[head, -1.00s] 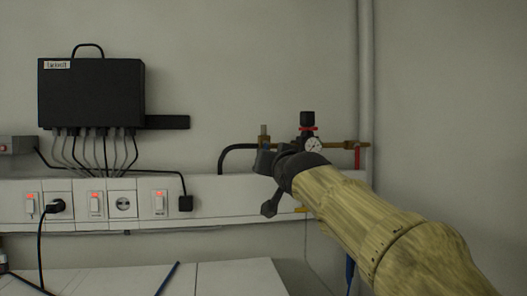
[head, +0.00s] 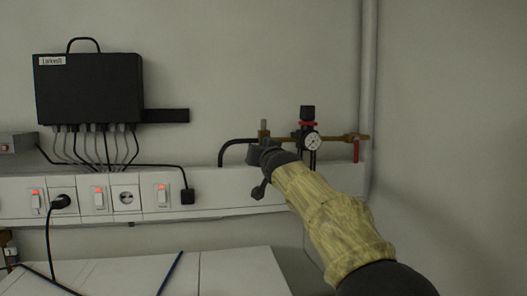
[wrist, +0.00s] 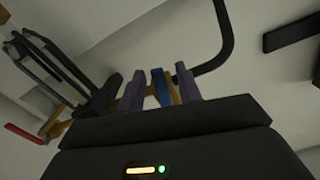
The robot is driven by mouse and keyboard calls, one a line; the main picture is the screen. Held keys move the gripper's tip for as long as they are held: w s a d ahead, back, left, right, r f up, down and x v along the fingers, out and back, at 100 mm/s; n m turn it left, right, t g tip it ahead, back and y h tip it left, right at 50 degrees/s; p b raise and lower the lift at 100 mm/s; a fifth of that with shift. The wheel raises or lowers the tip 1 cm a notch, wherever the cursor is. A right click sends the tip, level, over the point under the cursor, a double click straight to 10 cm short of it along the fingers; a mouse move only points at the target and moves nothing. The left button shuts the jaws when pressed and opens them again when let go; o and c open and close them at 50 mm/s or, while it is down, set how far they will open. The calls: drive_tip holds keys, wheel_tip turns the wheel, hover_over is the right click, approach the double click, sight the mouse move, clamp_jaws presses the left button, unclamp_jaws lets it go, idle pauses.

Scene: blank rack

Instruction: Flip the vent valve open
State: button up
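Brass pipework (head: 345,137) runs along the wall above the white rail, with a black regulator and a round gauge (head: 312,141). A red lever (head: 356,150) hangs at its right end; it also shows in the wrist view (wrist: 24,133). My gripper (head: 262,147) is at the left end of the pipework. In the wrist view my gripper (wrist: 160,86) is open, its two fingers either side of a blue lever (wrist: 160,88) on brass, with narrow gaps visible. I cannot tell which lever is the vent valve. The head view hides the blue lever behind my gripper.
A black hose (head: 232,147) curves down from the pipework's left end. A dark box (head: 90,88) with several cables hangs at the left above sockets and lit switches on the white rail (head: 225,200). A vertical pipe (head: 366,70) stands right. The white surface below looks mostly clear.

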clamp_jaws()
drive_tip(key=shift+w+d+n, duration=0.1)
drive_tip(key=shift+d+n, duration=0.15)
drive_tip(key=shift+n, duration=0.45)
drive_tip(key=shift+w+d+n, duration=0.1)
drive_tip(key=shift+d+n, duration=0.1)
drive_tip(key=shift+n, duration=0.5)
unclamp_jaws()
drive_tip(key=shift+s+f, duration=0.1)
drive_tip(key=shift+s, duration=0.1)
